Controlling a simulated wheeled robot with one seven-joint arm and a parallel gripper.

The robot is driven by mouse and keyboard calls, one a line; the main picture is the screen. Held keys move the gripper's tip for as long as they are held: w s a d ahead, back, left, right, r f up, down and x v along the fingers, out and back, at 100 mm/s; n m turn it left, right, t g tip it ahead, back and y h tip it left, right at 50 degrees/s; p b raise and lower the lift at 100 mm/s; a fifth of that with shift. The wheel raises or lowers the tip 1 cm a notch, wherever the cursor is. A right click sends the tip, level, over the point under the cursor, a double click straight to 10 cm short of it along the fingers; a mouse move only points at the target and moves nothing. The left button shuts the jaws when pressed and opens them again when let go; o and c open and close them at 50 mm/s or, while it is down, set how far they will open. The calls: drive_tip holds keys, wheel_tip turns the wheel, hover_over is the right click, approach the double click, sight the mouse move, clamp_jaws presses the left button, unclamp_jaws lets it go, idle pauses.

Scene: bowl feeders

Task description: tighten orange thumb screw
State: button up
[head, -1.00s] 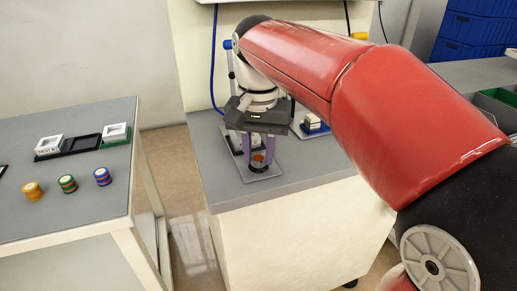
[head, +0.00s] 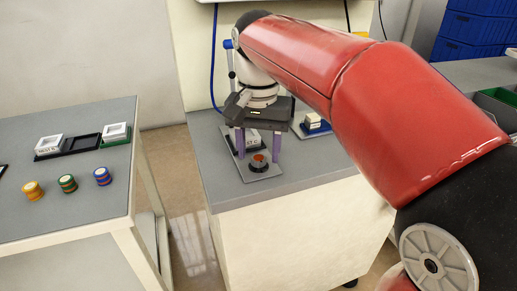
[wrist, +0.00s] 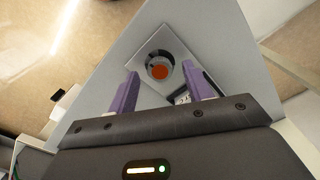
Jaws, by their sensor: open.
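The orange thumb screw (head: 259,158) sits on a dark round base on a grey plate (head: 266,172) near the front of the grey counter. In the wrist view the orange screw top (wrist: 160,70) shows ahead of my fingertips, between their lines. My gripper (head: 257,147) has purple fingers spread apart, and it is empty. It is above and behind the screw in the head view, apart from it. The wrist view also shows both purple fingers of my gripper (wrist: 164,82). Part of a white labelled block (head: 252,139) shows between the fingers behind the screw.
A small plate with a blue and white item (head: 314,122) lies to the right on the counter. A side table (head: 70,215) at left holds stacks of coloured discs (head: 67,184) and trays with white blocks (head: 50,146). A blue hose (head: 213,60) hangs behind.

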sight(259, 158)
wheel_tip(259, 158, up, 7)
drive_tip(key=shift+r, duration=0.1)
idle(0.4)
drive_tip(key=s+d+f+n+t, duration=0.1)
drive_tip(key=s+d+f+t, duration=0.1)
drive_tip(key=s+d+f, duration=0.4)
drive_tip(key=s+d+f+n+t, duration=0.2)
drive_tip(key=s+d+f, duration=0.4)
drive_tip(key=s+f, duration=0.3)
wheel_tip(259, 158, down, 3)
drive_tip(key=shift+r+t, duration=0.1)
drive_tip(key=shift+t, duration=0.7)
